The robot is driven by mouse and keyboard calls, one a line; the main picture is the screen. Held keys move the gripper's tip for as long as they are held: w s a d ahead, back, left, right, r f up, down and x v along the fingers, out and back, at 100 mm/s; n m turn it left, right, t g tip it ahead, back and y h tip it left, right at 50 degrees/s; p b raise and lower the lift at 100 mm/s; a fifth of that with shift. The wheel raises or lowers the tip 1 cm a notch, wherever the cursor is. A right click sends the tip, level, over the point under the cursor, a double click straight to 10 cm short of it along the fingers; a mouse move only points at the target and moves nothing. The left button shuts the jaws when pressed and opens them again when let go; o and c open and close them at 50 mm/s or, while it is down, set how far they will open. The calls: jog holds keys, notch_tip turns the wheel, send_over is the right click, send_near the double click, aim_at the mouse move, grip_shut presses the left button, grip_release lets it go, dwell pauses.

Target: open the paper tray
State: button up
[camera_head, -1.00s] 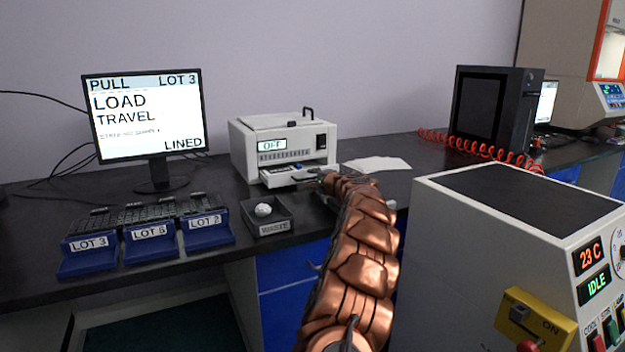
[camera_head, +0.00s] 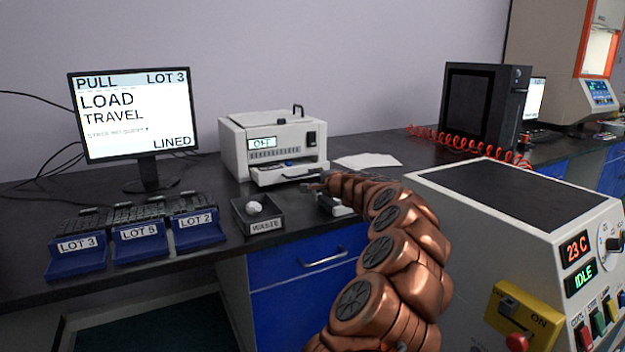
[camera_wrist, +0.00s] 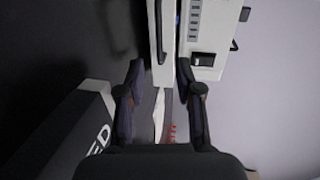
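The white printer-like box (camera_head: 268,142) stands on the dark bench, its display reading OFF. Its paper tray (camera_head: 288,174) is the low white front part, standing out a little from the body; a narrow strip with some blue shows above it. In the wrist view the tray front (camera_wrist: 154,60) is a white strip with a dark handle slot, and a gap separates it from the body. My gripper (camera_wrist: 160,66) is open, its two dark fingers spread to either side of the tray front's end. No hold shows. In the head view my copper arm partly hides the gripper (camera_head: 312,186).
The black waste bin (camera_head: 259,227) with a white crumpled piece sits left of my gripper. Blue lot trays (camera_head: 142,246) and a monitor (camera_head: 135,115) stand further left. White sheets (camera_head: 367,161) lie right of the printer. A white machine (camera_head: 520,215) stands close on my right.

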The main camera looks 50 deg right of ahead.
jog(key=shift+v, duration=1)
jog(key=shift+c, duration=0.3)
